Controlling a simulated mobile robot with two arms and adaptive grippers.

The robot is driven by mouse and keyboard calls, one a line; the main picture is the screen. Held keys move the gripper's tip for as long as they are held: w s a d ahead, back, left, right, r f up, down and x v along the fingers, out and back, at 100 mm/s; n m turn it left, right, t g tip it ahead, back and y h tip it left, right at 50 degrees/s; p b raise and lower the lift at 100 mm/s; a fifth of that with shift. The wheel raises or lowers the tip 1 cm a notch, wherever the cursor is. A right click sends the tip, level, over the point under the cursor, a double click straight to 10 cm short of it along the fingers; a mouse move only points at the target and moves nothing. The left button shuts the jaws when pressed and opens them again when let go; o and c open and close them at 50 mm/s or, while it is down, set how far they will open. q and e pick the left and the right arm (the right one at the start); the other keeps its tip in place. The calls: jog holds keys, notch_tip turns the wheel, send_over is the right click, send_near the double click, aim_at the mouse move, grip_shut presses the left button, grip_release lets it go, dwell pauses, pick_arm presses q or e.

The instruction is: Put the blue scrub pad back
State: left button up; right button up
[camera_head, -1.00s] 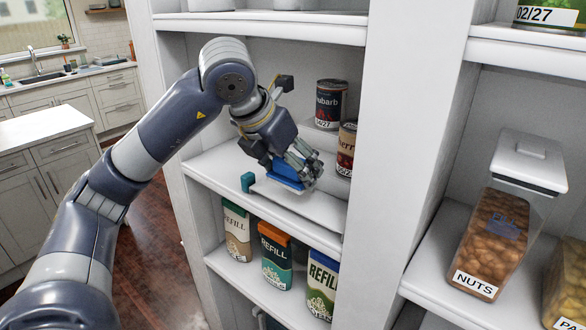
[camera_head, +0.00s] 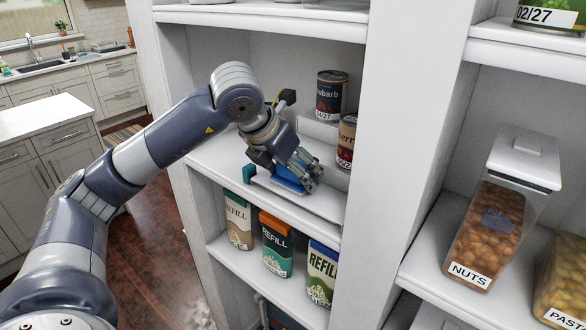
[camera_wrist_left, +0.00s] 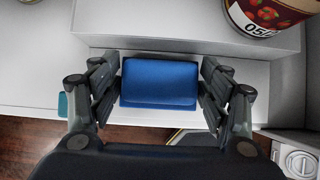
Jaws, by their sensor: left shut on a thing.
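The blue scrub pad (camera_head: 289,177) is at the middle shelf of the left bay, between the fingers of my left gripper (camera_head: 303,176). In the left wrist view the blue scrub pad (camera_wrist_left: 160,83) lies flat to the camera, with a finger of my left gripper (camera_wrist_left: 160,95) against each side. The gripper is shut on it. The pad is over the white shelf board (camera_wrist_left: 195,50), close to its front edge. I cannot tell whether it touches the shelf. My right gripper is not in view.
A rhubarb can (camera_head: 331,95) stands on a raised step behind, and another can (camera_head: 347,140) stands right of my gripper. A teal block (camera_head: 249,174) sits at the shelf's front edge, left of the pad. Refill packs (camera_head: 277,245) stand on the shelf below.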

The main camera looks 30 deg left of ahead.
pick_arm(q)
jog(key=o, duration=1)
jog(key=shift+c, duration=0.2)
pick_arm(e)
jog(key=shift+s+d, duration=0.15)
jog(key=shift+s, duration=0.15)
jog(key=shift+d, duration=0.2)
pick_arm(q)
jog(key=shift+r, duration=0.2)
jog(key=shift+s+r, duration=0.15)
jog(key=shift+r, duration=0.05)
jog(key=b+v, duration=0.1)
jog(key=v, duration=1)
jog(key=shift+s+r, duration=0.15)
jog(key=shift+r, duration=0.05)
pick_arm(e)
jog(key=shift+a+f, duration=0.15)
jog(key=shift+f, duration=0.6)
